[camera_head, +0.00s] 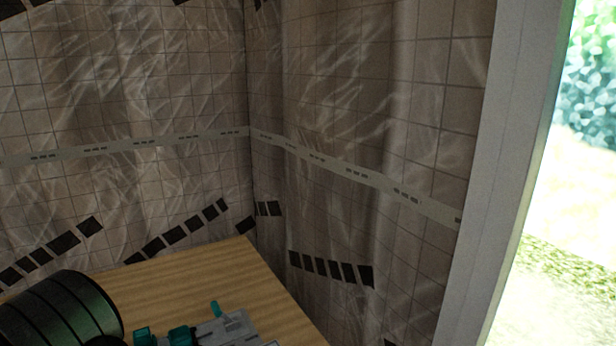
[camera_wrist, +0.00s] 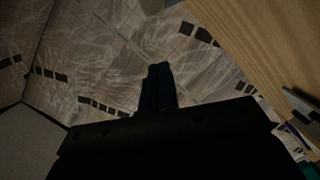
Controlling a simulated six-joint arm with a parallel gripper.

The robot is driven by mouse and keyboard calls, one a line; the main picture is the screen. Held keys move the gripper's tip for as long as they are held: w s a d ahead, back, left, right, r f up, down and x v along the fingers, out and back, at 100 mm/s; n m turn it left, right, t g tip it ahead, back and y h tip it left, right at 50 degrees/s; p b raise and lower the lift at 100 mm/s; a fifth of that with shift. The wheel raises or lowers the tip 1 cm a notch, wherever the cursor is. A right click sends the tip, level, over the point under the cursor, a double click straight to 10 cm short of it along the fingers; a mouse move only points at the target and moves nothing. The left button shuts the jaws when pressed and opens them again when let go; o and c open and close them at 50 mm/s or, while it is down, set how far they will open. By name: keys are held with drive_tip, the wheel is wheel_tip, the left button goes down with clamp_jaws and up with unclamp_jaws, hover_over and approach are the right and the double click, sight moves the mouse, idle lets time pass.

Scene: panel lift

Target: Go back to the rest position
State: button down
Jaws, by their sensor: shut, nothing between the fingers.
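My gripper (camera_wrist: 159,72) shows in the wrist view as two dark fingers pressed together, with nothing visible between them. The fingers point toward the tiled wall in that picture, apart from the table edge. My gripper is not visible in the head view. The wooden table (camera_head: 213,272) fills the lower left of the head view, and its bare wood shows at the upper right of the wrist view (camera_wrist: 250,35). A grey device with teal parts (camera_head: 226,328) sits on the table at the bottom edge of the head view, partly cut off.
Tiled walls (camera_head: 340,90) with a pale stripe and dark patches meet in a corner behind the table. A light frame (camera_head: 500,170) borders a bright opening at the right. In the wrist view, grey and purple items (camera_wrist: 296,135) lie at the right edge, dim and cut off.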

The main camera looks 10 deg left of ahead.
drive_tip(key=v, duration=0.9)
drive_tip(key=w+a+f, duration=0.3)
drive_tip(key=w+f, duration=0.1)
drive_tip(key=w, duration=0.6)
drive_tip(key=s+a+n+t, duration=0.1)
drive_tip(key=s+a+n, duration=0.3)
drive_tip(key=s+a, duration=0.25)
drive_tip(key=v, duration=0.6)
drive_tip(key=shift+d+r, duration=0.25)
